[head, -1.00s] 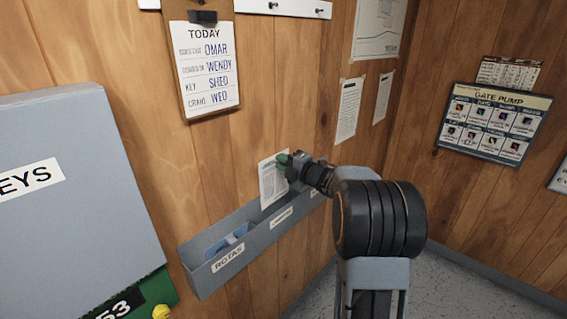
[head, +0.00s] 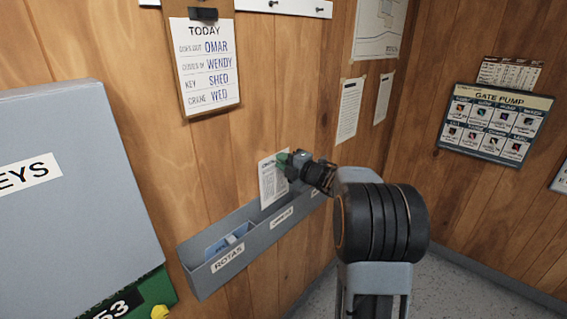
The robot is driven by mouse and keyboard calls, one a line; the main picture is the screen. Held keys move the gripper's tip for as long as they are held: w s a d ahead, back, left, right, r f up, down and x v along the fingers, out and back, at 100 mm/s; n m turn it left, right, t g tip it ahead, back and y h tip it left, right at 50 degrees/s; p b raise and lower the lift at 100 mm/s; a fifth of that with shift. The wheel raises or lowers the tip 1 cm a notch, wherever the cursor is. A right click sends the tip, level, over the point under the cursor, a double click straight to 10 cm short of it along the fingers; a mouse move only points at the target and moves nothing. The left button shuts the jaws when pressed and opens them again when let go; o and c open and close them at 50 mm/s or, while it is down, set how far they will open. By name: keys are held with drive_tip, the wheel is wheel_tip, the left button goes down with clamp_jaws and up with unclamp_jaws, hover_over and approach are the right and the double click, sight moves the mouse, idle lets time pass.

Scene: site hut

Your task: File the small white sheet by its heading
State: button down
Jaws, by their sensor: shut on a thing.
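The small white sheet (head: 271,184) is upright, with several lines of print; its heading is too small to read. My gripper (head: 288,161), with green fingertips, is shut on the sheet's upper right edge. The sheet's lower edge is at the wall file rack (head: 205,281), above its middle compartment; I cannot tell whether it is inside the rack. The left compartment has a label (head: 228,258) reading ROTAS. A middle label (head: 282,217) is too small to read, and the right one is partly hidden by my arm.
Blue-grey cards (head: 222,246) sit in the left compartment. A grey key cabinet (head: 70,190) stands out at the left. A TODAY clipboard (head: 206,95) hangs above the rack. Taped sheets (head: 349,110) and a GATE PUMP board (head: 494,123) are on the walls to the right.

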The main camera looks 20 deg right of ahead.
sight(276, 189)
drive_tip(key=shift+f, duration=0.1)
idle(0.3)
drive_tip(key=shift+f+b, duration=1.45)
drive_tip(key=shift+b, duration=0.3)
drive_tip(key=shift+f, duration=0.1)
drive_tip(key=shift+f+b, duration=1.45)
drive_tip(key=shift+b, duration=0.25)
drive_tip(key=shift+f, duration=0.1)
drive_tip(key=shift+f+b, duration=1.45)
drive_tip(key=shift+b, duration=0.2)
drive_tip(key=shift+f, duration=0.15)
drive_tip(key=shift+f+b, duration=1.4)
drive_tip(key=shift+b, duration=0.2)
